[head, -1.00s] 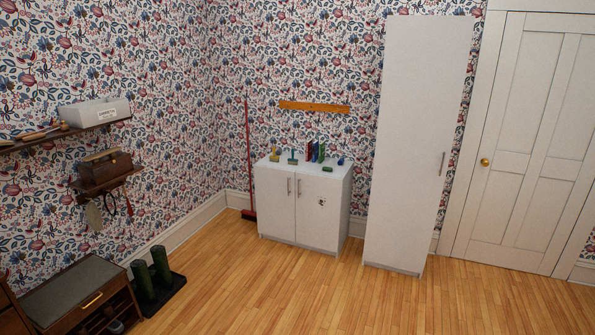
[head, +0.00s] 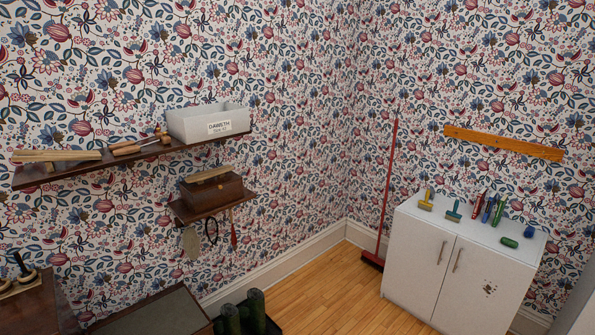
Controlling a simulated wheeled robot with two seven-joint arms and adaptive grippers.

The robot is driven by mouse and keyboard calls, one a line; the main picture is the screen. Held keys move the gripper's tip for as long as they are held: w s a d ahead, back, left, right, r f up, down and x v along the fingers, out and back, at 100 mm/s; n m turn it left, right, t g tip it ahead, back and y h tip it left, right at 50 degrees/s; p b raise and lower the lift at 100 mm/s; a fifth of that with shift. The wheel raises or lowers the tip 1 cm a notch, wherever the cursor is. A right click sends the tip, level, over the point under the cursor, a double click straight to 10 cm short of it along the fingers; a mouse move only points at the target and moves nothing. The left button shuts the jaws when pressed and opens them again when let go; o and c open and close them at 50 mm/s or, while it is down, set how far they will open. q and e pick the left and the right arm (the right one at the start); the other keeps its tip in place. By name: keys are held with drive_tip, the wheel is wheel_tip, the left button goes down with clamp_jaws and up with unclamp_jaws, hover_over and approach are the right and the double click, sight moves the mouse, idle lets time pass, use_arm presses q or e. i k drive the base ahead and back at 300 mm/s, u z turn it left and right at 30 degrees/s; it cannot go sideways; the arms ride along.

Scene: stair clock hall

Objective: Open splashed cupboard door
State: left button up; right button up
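A low white cupboard (head: 418,262) with two doors stands against the wall at the lower right of the head view. Its right door (head: 484,288) carries a patch of dark splashes (head: 489,286), so it is the splashed door. Both doors look shut. Each has a slim vertical metal handle; the splashed door's handle (head: 456,260) is near its left edge, beside the other door's handle (head: 441,252). The bottom of the splashed door is cut off by the frame. Neither of my grippers is in view.
Dark green boots (head: 247,312) and wall shelves (head: 100,162) are at left. Wooden floor (head: 345,295) is clear before the cupboard.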

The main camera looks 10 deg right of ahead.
sight(483, 288)
drive_tip(key=z, duration=0.1)
drive_tip(key=i, duration=2.1)
drive_tip(key=z, duration=0.45)
